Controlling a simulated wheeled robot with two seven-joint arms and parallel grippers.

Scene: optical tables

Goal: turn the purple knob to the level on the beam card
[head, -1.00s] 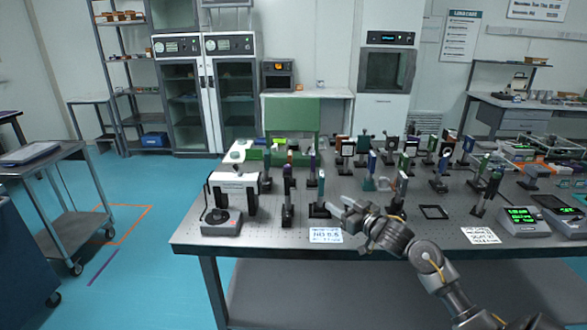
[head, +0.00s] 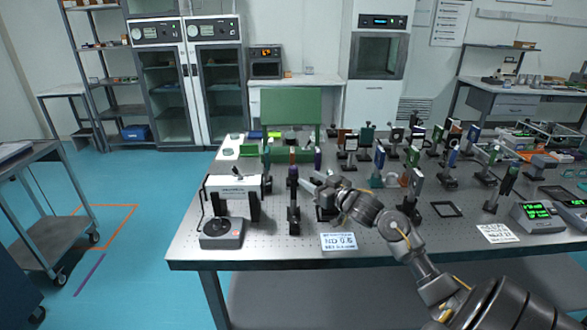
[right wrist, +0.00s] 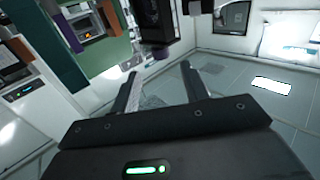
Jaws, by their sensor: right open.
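A dark post carries a small purple part (head: 293,172) at its top, left of my right gripper in the head view. In the right wrist view a dark, faintly purple round part (right wrist: 160,53), possibly the purple knob, hangs just beyond the fingertips. My right gripper (head: 310,183) is open with nothing between its fingers; they also show in the right wrist view (right wrist: 160,80). It reaches left, over a dark post base. A white card (head: 340,242) at the table's front edge seems to read "ND 0.6". My left gripper is out of view.
Several mounted optics (head: 417,182) crowd the middle and back. Another white card (head: 497,234) and a green-lit meter (head: 538,211) are at the right. The front strip of table is mostly clear.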

